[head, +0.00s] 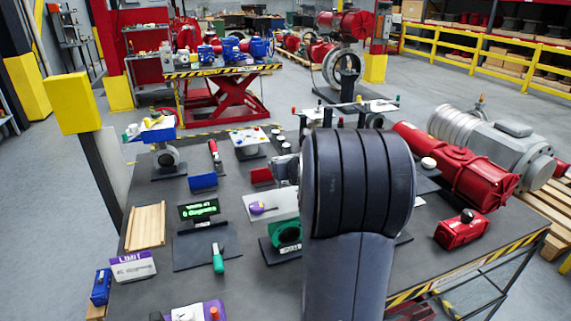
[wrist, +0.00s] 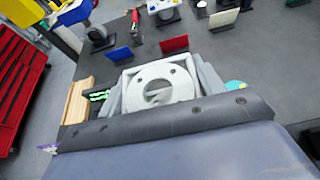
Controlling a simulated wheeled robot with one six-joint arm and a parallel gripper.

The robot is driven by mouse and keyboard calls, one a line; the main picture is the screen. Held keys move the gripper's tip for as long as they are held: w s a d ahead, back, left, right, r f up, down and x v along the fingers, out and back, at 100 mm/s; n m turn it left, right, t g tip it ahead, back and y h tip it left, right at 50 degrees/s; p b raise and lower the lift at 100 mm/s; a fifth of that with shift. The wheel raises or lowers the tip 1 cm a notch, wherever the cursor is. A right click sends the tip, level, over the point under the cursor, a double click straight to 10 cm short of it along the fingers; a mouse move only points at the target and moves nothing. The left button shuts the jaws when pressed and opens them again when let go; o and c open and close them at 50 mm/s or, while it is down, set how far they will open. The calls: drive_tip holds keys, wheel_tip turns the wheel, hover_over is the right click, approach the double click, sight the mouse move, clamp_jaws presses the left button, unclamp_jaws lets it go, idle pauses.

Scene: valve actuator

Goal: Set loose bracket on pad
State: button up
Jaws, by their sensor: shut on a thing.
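My gripper (wrist: 160,80) shows in the wrist view, its grey jaws on either side of a light grey plate. This plate, which looks like the loose bracket (wrist: 129,82), has a large round opening and small holes, and is held above the dark table. In the head view my own arm hides most of the gripper and the bracket; only a grey part shows left of the arm. I cannot tell for sure which surface is the pad. A dark flat plate (head: 190,255) lies on the table, and a green ring (head: 288,233) stands on a dark base beside my arm.
A wooden ribbed block (head: 146,226), a blue panel (head: 203,182), a green-handled tool (head: 218,258) and a purple "LIMIT" sign (head: 133,266) stand left. A red cylinder (head: 455,165) and a red box (head: 462,230) are right. Bare table (head: 255,290) shows at the front.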

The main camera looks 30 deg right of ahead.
drive_tip(key=shift+f+b, duration=2.1)
drive_tip(key=shift+f, duration=0.2)
drive_tip(key=shift+f+b, duration=1)
drive_tip(key=shift+b, duration=0.25)
drive_tip(key=o, duration=1.4)
drive_tip(key=shift+f, duration=0.1)
drive_tip(key=shift+s, duration=0.1)
drive_tip(key=p+v, duration=0.1)
drive_tip(key=v, duration=0.9)
drive_tip(key=shift+s+a+r, duration=0.15)
drive_tip(key=shift+s+r, duration=0.05)
drive_tip(key=shift+s, duration=0.15)
